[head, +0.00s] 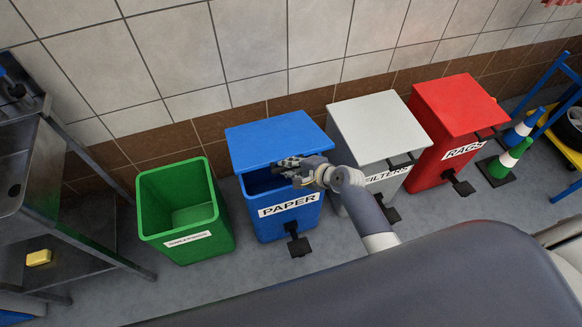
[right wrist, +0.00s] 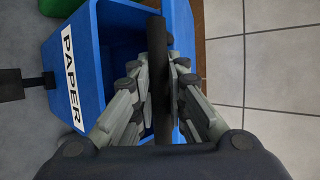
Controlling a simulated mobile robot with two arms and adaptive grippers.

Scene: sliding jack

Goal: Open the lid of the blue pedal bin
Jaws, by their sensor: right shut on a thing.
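The blue pedal bin (head: 262,226) with the PAPER label stands between the green bin and the grey bin. Its blue lid (head: 275,138) is raised at the front, and a dark gap shows between lid and body. My right gripper (head: 286,165) is at the lid's front edge. In the right wrist view, my right gripper (right wrist: 164,90) is shut on the dark lid handle (right wrist: 158,60), with the bin's inside behind it. The bin's black pedal (head: 298,246) sticks out at floor level in front. My left gripper is not in view.
An open green bin (head: 187,250) stands to the left, a grey FILTERS bin (head: 375,120) close on the right, and a red RAGS bin (head: 460,105) beyond it. A metal sink stand (head: 100,254) is at far left. The tiled wall is behind.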

